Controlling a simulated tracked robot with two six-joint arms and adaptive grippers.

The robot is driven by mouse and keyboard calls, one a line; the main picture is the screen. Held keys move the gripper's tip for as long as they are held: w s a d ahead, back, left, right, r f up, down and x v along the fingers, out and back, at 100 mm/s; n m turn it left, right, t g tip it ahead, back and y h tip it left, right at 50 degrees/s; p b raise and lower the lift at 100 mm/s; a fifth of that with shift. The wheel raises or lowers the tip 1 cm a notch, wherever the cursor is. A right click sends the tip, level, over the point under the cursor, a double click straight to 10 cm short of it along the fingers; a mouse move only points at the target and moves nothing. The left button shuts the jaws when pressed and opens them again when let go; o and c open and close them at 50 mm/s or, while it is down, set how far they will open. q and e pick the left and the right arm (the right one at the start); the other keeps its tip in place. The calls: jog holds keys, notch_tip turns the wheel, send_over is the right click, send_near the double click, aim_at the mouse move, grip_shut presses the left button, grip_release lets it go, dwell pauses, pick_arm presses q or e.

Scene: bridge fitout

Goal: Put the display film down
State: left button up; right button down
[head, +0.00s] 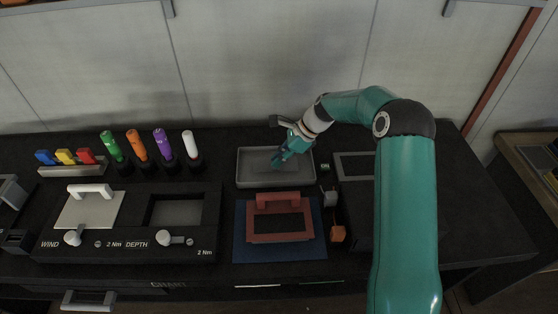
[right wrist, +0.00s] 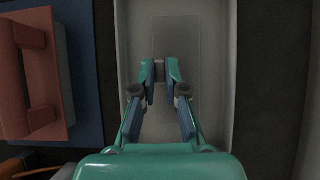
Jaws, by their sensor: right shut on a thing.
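My right gripper (head: 278,161) reaches down over a shallow grey tray (head: 247,183) at the back middle of the bench. In the right wrist view its fingers (right wrist: 159,72) are shut on a small grey tab between the tips. A faint see-through rectangle, which looks like the display film (right wrist: 180,38), extends from the tab over the tray floor (right wrist: 215,60). I cannot tell whether the film touches the tray floor. In the head view the film cannot be made out. My left gripper is not in view.
A red handled frame (head: 281,238) lies on a blue mat (head: 240,255) in front of the tray. To the left stand several coloured markers (head: 138,145) and a dark panel (head: 100,248) with knobs. A grey-edged dark box (head: 358,185) is right of the tray.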

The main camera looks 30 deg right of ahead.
jog(key=shift+f, duration=0.8)
jog(key=c, duration=1.2)
grip_release()
jog(key=shift+f, duration=0.1)
jog(key=b+v, duration=0.1)
jog(key=v, duration=1.1)
